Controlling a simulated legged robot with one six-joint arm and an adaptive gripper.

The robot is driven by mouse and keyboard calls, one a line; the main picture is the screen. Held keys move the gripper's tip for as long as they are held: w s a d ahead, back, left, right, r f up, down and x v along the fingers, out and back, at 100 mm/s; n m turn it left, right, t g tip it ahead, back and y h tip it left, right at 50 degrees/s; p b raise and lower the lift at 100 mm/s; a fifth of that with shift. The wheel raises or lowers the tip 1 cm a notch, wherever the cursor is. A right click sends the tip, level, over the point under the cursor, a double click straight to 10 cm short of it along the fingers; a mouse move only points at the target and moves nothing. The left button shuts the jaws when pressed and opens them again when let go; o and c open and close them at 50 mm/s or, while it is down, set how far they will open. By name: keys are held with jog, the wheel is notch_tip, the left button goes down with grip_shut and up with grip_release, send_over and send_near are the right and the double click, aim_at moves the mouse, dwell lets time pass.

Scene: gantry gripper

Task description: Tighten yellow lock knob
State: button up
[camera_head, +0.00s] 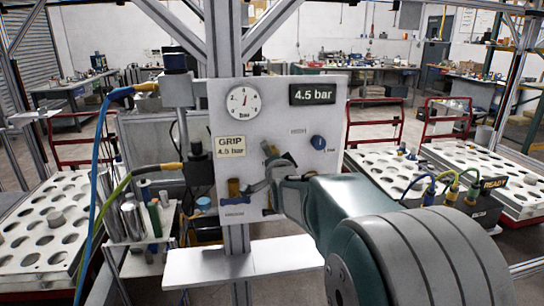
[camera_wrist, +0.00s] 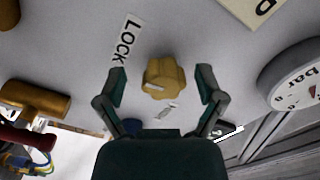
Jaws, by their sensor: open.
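The yellow lock knob (camera_wrist: 165,78) is in the middle of the wrist view, with a pale mark on its face. The LOCK label (camera_wrist: 125,40) is on the panel next to it. My gripper (camera_wrist: 161,73) is open, with one finger on each side of the knob; I see gaps between both fingers and the knob. In the head view my gripper (camera_head: 262,180) is in front of the panel (camera_head: 270,110), and I cannot clearly make out the knob there.
A round gauge (camera_head: 244,102), a 4.5 bar display (camera_head: 318,94), a GRIP label (camera_head: 230,146) and a blue knob (camera_head: 318,142) are on the panel. A brass fitting (camera_wrist: 35,98) is at left in the wrist view. A white shelf (camera_head: 200,268) juts out below the panel.

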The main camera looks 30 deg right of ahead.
jog(key=shift+s+r, duration=0.1)
jog(key=shift+s, duration=0.05)
jog(key=v, duration=1.1)
jog(key=shift+s+a, duration=0.2)
jog(key=shift+s, duration=0.15)
